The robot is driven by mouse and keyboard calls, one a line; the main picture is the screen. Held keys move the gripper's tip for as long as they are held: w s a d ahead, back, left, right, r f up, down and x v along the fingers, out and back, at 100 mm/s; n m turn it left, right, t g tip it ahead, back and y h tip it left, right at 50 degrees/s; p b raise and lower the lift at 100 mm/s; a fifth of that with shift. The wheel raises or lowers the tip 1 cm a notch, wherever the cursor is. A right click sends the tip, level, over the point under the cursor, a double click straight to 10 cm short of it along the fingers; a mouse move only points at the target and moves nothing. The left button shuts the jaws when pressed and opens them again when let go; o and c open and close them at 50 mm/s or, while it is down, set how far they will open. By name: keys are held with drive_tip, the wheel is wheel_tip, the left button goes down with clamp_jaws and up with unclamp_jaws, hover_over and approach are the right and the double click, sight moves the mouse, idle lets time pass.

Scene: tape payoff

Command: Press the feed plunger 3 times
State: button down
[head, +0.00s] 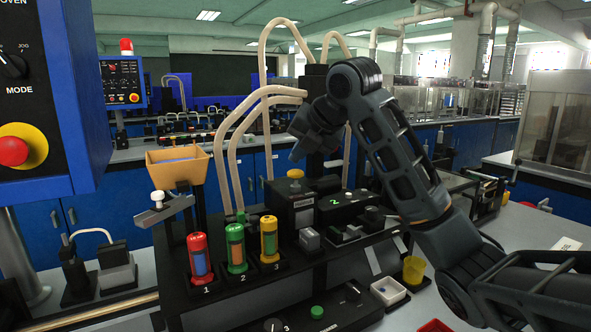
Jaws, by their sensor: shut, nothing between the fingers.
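The feed plunger appears to be the yellow-orange round cap (296,174) on top of a dark block (293,203) in the middle of the head view. My gripper (297,155) points down just above the cap, with its fingertips shut and empty. A small gap seems to show between the fingertips and the cap, but the depth is hard to judge. A green lit figure, which looks like a 2, shows on the dark unit (345,205) to the right of the block.
Red (199,258), green (235,248) and yellow (269,239) cylinders stand left of the block, numbered 1 to 3. An orange hopper (177,167) stands behind them. A blue control panel (50,100) fills the upper left. A white tray (388,291) and yellow cup (413,270) lie right.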

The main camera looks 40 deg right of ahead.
sight(299, 172)
drive_tip(key=shift+r, duration=0.15)
drive_tip(key=shift+r+p, duration=1.9)
drive_tip(key=shift+r, duration=0.5)
idle(0.8)
wheel_tip(299, 172, up, 4)
drive_tip(key=m+p, duration=0.4)
drive_tip(key=m, duration=0.4)
drive_tip(key=m+y+p, duration=0.1)
drive_tip(key=m+p, duration=0.3)
drive_tip(key=m, duration=0.5)
drive_tip(key=shift+a+f, duration=0.15)
drive_tip(key=shift+f, duration=0.1)
